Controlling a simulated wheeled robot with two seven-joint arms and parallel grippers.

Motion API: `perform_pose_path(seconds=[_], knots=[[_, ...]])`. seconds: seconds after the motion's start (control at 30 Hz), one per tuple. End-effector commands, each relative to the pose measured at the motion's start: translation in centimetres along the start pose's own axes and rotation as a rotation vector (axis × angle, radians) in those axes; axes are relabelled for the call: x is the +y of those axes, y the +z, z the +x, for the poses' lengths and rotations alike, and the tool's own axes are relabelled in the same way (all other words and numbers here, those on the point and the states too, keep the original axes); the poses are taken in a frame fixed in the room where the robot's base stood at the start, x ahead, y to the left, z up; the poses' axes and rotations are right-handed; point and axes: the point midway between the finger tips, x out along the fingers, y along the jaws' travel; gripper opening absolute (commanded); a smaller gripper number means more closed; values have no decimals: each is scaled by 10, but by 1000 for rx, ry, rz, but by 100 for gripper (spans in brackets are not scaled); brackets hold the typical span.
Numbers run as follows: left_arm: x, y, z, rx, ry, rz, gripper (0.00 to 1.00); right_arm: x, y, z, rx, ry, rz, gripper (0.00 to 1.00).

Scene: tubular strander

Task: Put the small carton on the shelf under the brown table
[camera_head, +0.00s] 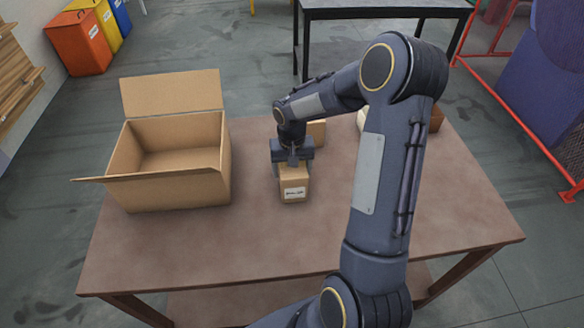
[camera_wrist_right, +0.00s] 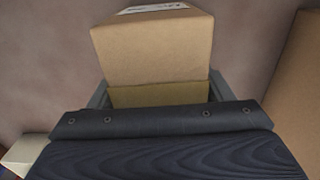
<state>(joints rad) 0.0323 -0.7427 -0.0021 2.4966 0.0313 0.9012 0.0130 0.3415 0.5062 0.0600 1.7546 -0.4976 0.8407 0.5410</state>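The small carton (camera_head: 293,188) is a tan box with a white label, at the middle of the brown table (camera_head: 400,235). My right gripper (camera_head: 292,160) points down over it, with one finger on each side. In the right wrist view the carton (camera_wrist_right: 152,50) fills the space between the fingers (camera_wrist_right: 158,95), with no clear gap on either side. I cannot tell whether the carton touches the tabletop. The shelf (camera_head: 245,302) under the table shows only partly below the front edge. My left gripper is not in view.
A large open cardboard box (camera_head: 180,190) stands on the table's left side. Another tan box (camera_head: 317,131) is behind my gripper. A white item (camera_head: 361,120) and a brown box (camera_head: 436,119) are partly hidden behind my arm. The table's front middle is clear.

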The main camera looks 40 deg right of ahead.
Motion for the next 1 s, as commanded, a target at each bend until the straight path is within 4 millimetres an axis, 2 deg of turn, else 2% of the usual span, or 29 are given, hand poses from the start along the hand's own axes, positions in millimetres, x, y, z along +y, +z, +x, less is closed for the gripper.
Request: perform_pose_path(seconds=[0.03, 0.1, 0.47, 0.57, 0.8, 1.0], knots=[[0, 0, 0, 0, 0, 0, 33, 0, 0, 0, 0, 0, 0, 80], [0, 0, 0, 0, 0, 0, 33, 0, 0, 0, 0, 0, 0, 87], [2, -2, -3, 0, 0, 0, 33, 0, 0, -6, 1, 0, 0, 87], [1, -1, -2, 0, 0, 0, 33, 0, -1, -20, 5, -1, 1, 87], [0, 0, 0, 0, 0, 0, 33, 0, -1, -72, 6, -1, 0, 87], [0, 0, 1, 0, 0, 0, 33, 0, -1, -107, 4, -1, 1, 87]])
